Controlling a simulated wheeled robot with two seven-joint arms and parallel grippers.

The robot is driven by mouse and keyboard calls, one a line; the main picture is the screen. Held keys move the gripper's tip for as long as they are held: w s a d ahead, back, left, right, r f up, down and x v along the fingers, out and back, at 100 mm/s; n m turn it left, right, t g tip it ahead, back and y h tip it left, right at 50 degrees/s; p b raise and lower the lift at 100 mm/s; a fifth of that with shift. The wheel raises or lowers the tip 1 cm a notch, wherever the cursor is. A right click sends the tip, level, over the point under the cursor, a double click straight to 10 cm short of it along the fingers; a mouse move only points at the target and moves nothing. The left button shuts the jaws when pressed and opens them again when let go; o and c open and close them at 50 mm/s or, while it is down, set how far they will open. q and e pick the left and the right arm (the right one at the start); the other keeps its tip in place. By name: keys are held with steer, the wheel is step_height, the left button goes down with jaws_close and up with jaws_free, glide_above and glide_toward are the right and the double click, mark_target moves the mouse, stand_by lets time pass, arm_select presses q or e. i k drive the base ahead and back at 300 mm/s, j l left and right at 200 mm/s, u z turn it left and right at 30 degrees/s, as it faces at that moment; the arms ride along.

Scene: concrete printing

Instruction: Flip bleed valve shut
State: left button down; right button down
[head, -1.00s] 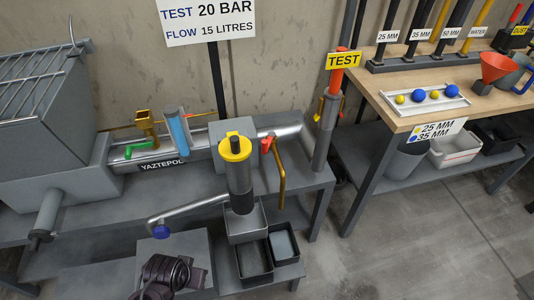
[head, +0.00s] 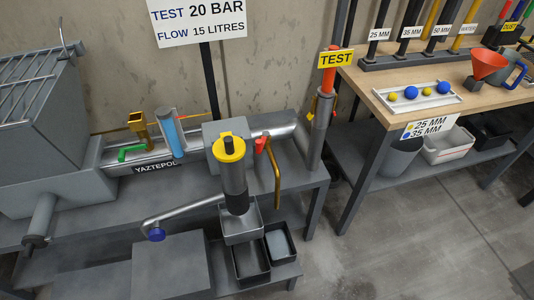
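A small red lever (head: 261,144) stands roughly upright beside a grey block on the grey pipe (head: 284,124) marked YAZTEPOL. A brass bent tube (head: 276,172) comes down just right of it, above the bench edge. A green lever (head: 133,151) lies along the pipe further left, by a brass cup fitting (head: 138,126). No label shows which of these is the bleed valve. Neither of my grippers is in view, and nothing touches the levers.
A grey cylinder with a yellow collar (head: 229,150) stands in front of the red lever, over a grey tray (head: 242,228). A long handle with a blue end (head: 156,234) juts out left. A wooden table (head: 437,103) stands right. The concrete floor between is clear.

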mark_target(259, 144)
steer(key=l+u, duration=0.15)
steer(key=l, duration=0.35)
steer(key=k+l+u, duration=0.1)
steer(key=l, duration=0.35)
steer(key=k+l+u, duration=0.15)
steer(key=l, duration=0.3)
steer(key=i, duration=0.05)
